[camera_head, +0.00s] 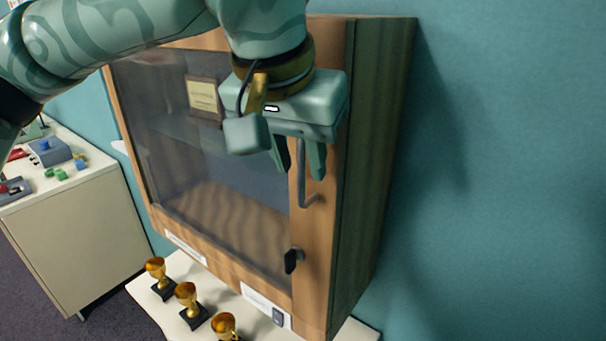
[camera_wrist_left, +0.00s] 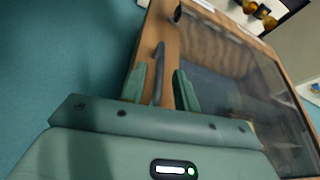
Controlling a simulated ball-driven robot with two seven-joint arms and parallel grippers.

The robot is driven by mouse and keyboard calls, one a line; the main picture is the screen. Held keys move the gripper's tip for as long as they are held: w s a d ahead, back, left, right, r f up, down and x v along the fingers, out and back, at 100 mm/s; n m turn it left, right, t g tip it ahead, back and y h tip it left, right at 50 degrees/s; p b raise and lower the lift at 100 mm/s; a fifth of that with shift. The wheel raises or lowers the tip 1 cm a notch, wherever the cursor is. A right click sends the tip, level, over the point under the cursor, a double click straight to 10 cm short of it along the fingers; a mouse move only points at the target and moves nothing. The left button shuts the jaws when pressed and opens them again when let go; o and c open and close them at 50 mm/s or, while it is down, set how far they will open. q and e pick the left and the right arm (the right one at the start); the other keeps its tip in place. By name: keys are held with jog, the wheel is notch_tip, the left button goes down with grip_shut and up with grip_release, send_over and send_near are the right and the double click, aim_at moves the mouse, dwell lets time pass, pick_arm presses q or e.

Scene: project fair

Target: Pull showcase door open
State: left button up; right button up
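The showcase (camera_head: 375,150) is a wooden wall cabinet with a glazed door (camera_head: 297,225) that looks shut. A grey bar handle (camera_head: 302,190) stands upright on the right stile of the door. My left gripper (camera_head: 299,170) is at the upper part of the handle, with its fingers apart. In the left wrist view the handle (camera_wrist_left: 158,65) shows between the two fingertips (camera_wrist_left: 160,82), with gaps on both sides. The gripper body hides the handle's top in the head view. My right gripper is not in view.
A dark latch or knob (camera_head: 292,260) sits low on the door stile. Gold trophies (camera_head: 187,297) stand on a white surface below the showcase. A cabinet (camera_head: 80,225) with small items stands at left. The teal wall at right is clear.

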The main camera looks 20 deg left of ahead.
pick_arm(q)
jog(key=shift+f, duration=0.65)
jog(key=shift+d+f, duration=0.1)
jog(key=shift+f, duration=0.2)
jog(key=shift+w+f, duration=0.35)
jog(key=shift+s+r, duration=0.1)
jog(key=shift+s, duration=0.1)
grip_shut()
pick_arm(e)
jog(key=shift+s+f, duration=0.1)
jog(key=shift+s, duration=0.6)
